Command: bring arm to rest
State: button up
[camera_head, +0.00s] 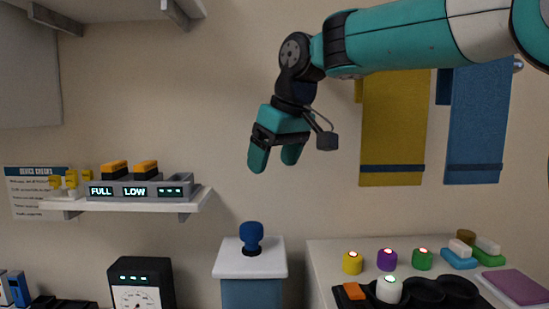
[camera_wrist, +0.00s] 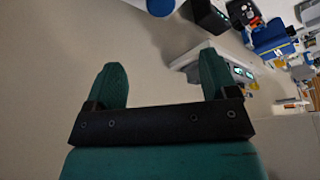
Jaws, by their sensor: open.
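My gripper (camera_head: 275,158) hangs from my teal arm in mid-air, in front of the beige wall, in the head view. Its two teal fingers point down, are spread apart, and hold nothing. In the wrist view my gripper (camera_wrist: 163,85) shows both fingers apart with only bare wall between them. Below the gripper in the head view, a blue knob (camera_head: 251,235) stands on a white-topped pedestal (camera_head: 249,264), well clear of the fingertips.
A shelf (camera_head: 135,203) with a grey device (camera_head: 140,190) is at left. A black gauge box (camera_head: 140,285) stands below it. At right, a table (camera_head: 325,255) holds coloured buttons, a black tray and blocks. Yellow (camera_head: 393,125) and blue (camera_head: 478,120) cloths hang behind my arm.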

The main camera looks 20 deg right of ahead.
dwell(0.4)
jog(key=s+a+f+n+g+y, duration=0.1)
jog(key=s+a+f+g, duration=0.1)
jog(key=s+f, duration=0.7)
jog(key=s+a+f+n+g+y, duration=0.1)
jog(key=s+a+f+g, duration=0.1)
jog(key=s+a+f, duration=0.3)
jog(key=s+f, duration=0.4)
jog(key=s, duration=0.7)
jog(key=shift+n+y, duration=0.3)
dwell(2.0)
